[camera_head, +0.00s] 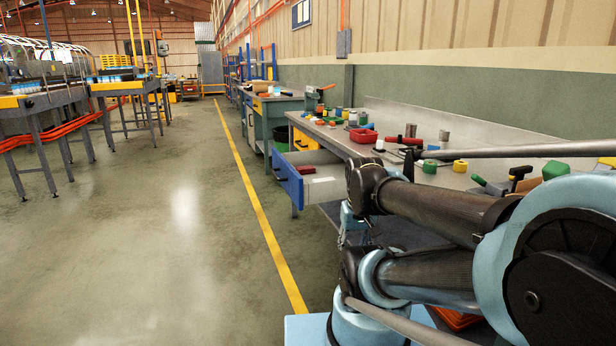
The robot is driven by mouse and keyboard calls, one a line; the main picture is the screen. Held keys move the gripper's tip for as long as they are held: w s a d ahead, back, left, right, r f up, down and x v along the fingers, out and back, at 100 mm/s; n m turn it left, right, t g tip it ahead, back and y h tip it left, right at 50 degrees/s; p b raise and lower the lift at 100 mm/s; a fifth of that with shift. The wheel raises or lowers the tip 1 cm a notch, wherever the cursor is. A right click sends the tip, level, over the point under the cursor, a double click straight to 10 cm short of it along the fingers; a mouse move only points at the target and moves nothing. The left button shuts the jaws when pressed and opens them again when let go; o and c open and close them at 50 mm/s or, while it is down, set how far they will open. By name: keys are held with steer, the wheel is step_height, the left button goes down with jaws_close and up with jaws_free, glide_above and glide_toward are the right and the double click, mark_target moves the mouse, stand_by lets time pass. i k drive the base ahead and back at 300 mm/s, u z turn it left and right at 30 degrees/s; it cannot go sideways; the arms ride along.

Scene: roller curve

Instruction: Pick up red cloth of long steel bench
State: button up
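The long steel bench (470,148) runs along the wall at the right. A bright red item (363,136) lies on its left part; it looks more like a small tray or bin than a cloth, and I cannot tell for sure. A darker red piece (391,139) lies just to its right. I cannot clearly make out a red cloth. My folded arm covers the near right part of the bench.
A blue-fronted drawer (290,183) stands pulled out from the bench. Small jars, yellow and green pieces and tools are spread over the bench top. Another workbench (283,97) stands farther back. The floor to the left is clear, with a yellow line (262,220); conveyors (45,100) stand far left.

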mark_target(305, 169)
steer(key=u, duration=0.65)
steer(key=i, duration=1.7)
steer(key=z, duration=0.05)
